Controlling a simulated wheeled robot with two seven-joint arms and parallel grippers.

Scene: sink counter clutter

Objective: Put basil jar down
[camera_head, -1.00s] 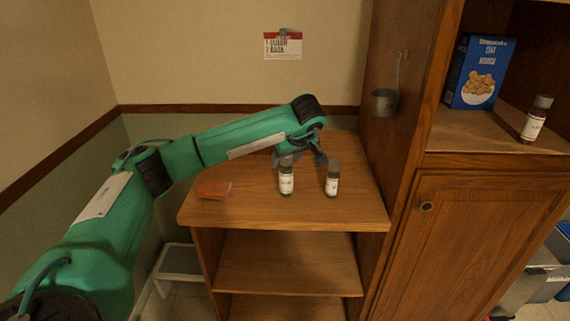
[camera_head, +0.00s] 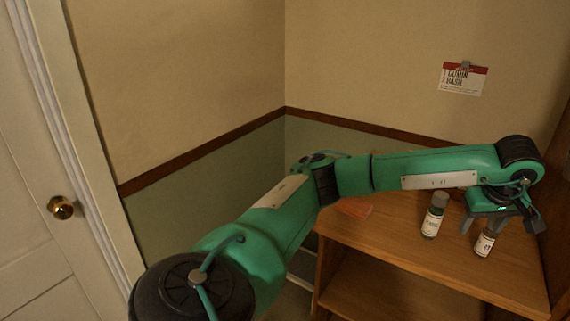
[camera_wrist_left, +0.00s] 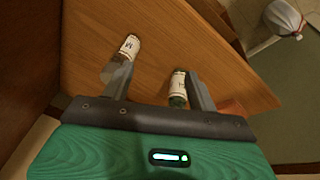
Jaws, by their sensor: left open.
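A jar with green contents and a white label (camera_head: 434,217), likely the basil jar, stands upright on the wooden counter top (camera_head: 400,240). It also shows in the left wrist view (camera_wrist_left: 178,84), just inside the right-hand finger; I cannot tell if they touch. A second labelled jar with darker contents (camera_head: 485,241) stands to its right and shows in the left wrist view (camera_wrist_left: 130,46) beyond the left-hand finger. My left gripper (camera_head: 486,222) is open, with its fingers pointing down near the jars. It holds nothing. Label words are too small to read surely. My right gripper is out of view.
A flat reddish block (camera_head: 355,208) lies at the counter's left, partly behind my left arm. A card (camera_head: 463,79) hangs on the wall. Open shelves lie below the counter top. A white door with a brass knob (camera_head: 61,207) is at far left.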

